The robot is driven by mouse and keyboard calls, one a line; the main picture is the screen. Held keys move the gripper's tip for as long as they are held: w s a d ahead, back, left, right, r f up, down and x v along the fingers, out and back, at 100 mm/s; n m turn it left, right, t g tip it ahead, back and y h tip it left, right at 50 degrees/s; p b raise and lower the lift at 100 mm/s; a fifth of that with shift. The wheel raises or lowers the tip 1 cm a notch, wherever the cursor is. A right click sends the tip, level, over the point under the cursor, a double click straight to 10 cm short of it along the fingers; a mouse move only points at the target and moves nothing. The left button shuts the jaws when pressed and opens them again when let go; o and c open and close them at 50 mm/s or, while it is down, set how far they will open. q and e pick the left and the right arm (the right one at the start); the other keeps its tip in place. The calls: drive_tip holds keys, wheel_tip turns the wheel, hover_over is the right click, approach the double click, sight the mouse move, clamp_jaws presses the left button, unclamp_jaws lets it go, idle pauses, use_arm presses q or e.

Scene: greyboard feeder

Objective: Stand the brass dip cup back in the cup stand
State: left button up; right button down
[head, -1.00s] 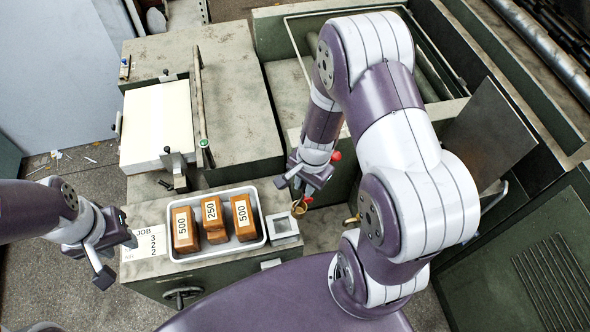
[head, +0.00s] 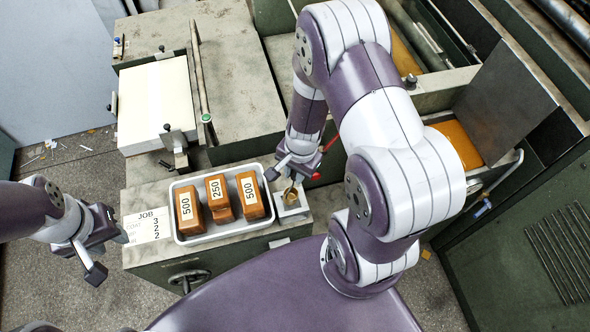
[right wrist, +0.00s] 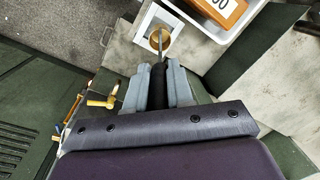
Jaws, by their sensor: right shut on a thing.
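The brass dip cup (head: 290,195) hangs at the end of a dark handle. It also shows in the right wrist view (right wrist: 160,39). My right gripper (head: 295,170) is shut on the handle; its fingers (right wrist: 160,85) close around it in the wrist view. The cup is over the opening of the pale square cup stand (head: 304,209), whose white rim (right wrist: 146,20) shows around it. I cannot tell whether the cup touches the bottom. My left gripper (head: 102,252) is open and empty, left of the small cabinet.
A white tray (head: 222,232) with three brown blocks marked 500, 250 and 500 stands just left of the stand. A job card (head: 147,226) lies left of the tray. A paper stack (head: 155,103) sits behind. Green machine walls close in at right.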

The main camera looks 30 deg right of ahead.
wheel_tip(320, 180, down, 6)
drive_tip(key=b, duration=0.5)
drive_tip(key=shift+d+f, duration=0.1)
drive_tip(key=shift+f, duration=0.15)
drive_tip(key=c, duration=0.9)
unclamp_jaws()
drive_tip(key=r, duration=0.4)
drive_tip(key=r+p, duration=0.1)
drive_tip(key=r, duration=0.3)
drive_tip(key=s+r+p, duration=0.1)
drive_tip(key=r, duration=0.3)
drive_tip(key=shift+d+r, duration=0.4)
